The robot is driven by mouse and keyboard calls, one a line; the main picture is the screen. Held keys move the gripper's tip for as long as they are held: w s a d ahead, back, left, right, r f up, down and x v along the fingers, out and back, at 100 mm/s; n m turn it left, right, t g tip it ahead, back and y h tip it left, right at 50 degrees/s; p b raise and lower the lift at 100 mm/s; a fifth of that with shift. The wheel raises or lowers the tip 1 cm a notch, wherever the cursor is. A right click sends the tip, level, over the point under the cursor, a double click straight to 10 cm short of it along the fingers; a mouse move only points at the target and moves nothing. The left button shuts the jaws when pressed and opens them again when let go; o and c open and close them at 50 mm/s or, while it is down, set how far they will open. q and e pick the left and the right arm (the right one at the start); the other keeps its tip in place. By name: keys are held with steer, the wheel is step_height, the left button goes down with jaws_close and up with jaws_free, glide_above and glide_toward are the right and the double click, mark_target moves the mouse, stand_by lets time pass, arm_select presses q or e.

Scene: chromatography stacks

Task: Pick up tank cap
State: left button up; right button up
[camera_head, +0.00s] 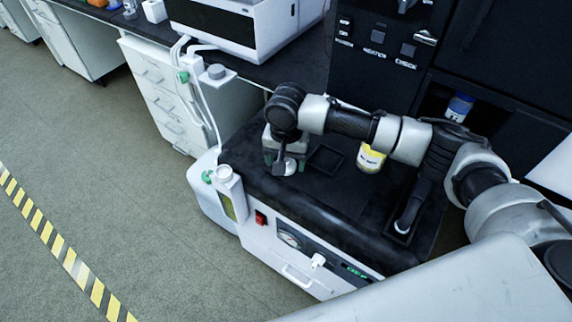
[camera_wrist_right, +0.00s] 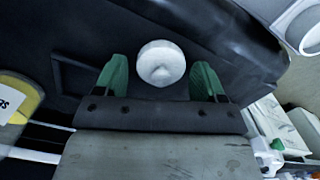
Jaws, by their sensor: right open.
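The tank cap, a white round piece with a small knob, shows in the right wrist view (camera_wrist_right: 161,62) between the green fingertips of my right gripper (camera_wrist_right: 160,80). Dark gaps show on both sides of it. In the head view, my right gripper (camera_head: 282,150) points down over the left part of the machine's black top, with a white rounded piece (camera_head: 286,166) at its tips, probably the same cap. The gripper is open; I see no finger touching the cap. The cap's underside and what it rests on are hidden. My left gripper is not in view.
A yellow-labelled bottle (camera_head: 371,158) stands right of the gripper, beside a shallow square recess (camera_head: 325,159). A black handle (camera_head: 408,212) sits on the right of the black top (camera_head: 315,195). White tubes and a post (camera_head: 230,185) stand at the left edge. A dark cabinet rises behind.

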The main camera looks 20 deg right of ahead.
steer(key=shift+f, duration=0.25)
steer(key=c, duration=0.7)
steer(key=shift+c, duration=0.3)
steer(key=shift+r, duration=0.15)
